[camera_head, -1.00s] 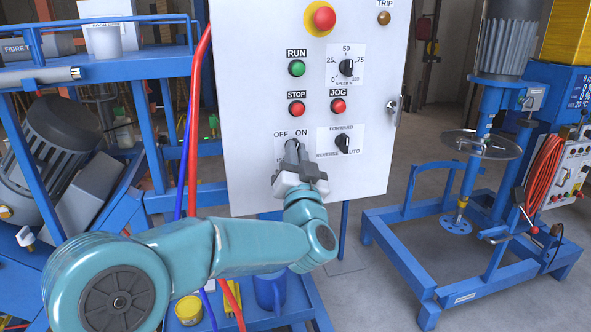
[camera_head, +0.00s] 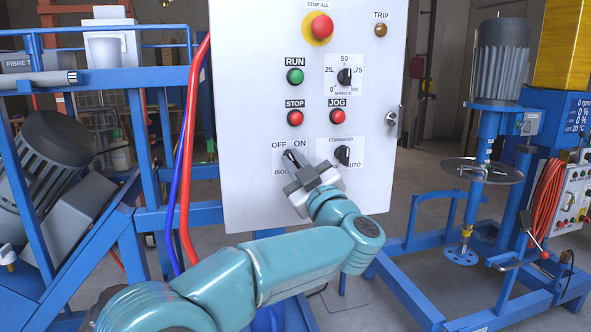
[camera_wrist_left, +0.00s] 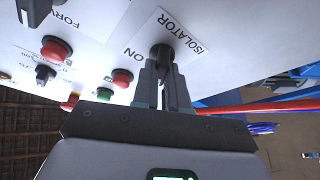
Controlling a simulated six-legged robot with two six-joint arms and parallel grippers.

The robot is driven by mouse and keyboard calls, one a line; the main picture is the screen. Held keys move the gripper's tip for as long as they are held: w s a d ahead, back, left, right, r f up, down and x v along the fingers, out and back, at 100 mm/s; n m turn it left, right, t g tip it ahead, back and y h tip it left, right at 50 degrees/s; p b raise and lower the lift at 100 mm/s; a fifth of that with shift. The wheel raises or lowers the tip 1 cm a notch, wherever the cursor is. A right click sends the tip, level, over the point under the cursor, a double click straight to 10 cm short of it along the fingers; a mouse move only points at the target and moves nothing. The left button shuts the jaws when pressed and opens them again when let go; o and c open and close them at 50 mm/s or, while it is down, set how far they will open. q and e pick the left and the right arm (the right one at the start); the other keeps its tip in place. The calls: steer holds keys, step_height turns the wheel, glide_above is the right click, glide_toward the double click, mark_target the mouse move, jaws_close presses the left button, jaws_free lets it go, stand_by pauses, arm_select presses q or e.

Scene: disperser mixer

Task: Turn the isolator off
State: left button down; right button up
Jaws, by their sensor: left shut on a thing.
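The isolator is a black rotary knob (camera_wrist_left: 161,52) on a white label plate, seen close up in the left wrist view. In the head view its plate (camera_head: 280,162) is low on the panel, with OFF at upper left and ON at upper right. My left gripper (camera_head: 291,158) reaches it from the lower right, tilted up and left. In the left wrist view the left gripper's fingers (camera_wrist_left: 160,72) are shut on the knob. The fingers hide most of the knob, so I cannot tell its exact pointing. My right gripper is not in view.
The grey control panel (camera_head: 245,110) carries a green RUN button (camera_head: 295,76), red STOP button (camera_head: 295,118), red JOG button (camera_head: 337,117) and a FORWARD/AUTO selector (camera_head: 342,154) close to my gripper. Red and blue cables (camera_head: 188,170) run along its left edge.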

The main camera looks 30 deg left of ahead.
arm_select(q)
steer(key=shift+r+n+g, duration=0.15)
steer(key=shift+n+g, duration=0.45)
steer(key=shift+n, duration=0.6)
steer(key=c, duration=1.2)
jaws_free()
steer(key=shift+o, duration=0.2)
steer(key=shift+w+a, duration=0.1)
steer(key=shift+a, duration=0.05)
steer(key=b+v, duration=0.2)
steer(key=v, duration=1.4)
steer(key=shift+f, duration=0.3)
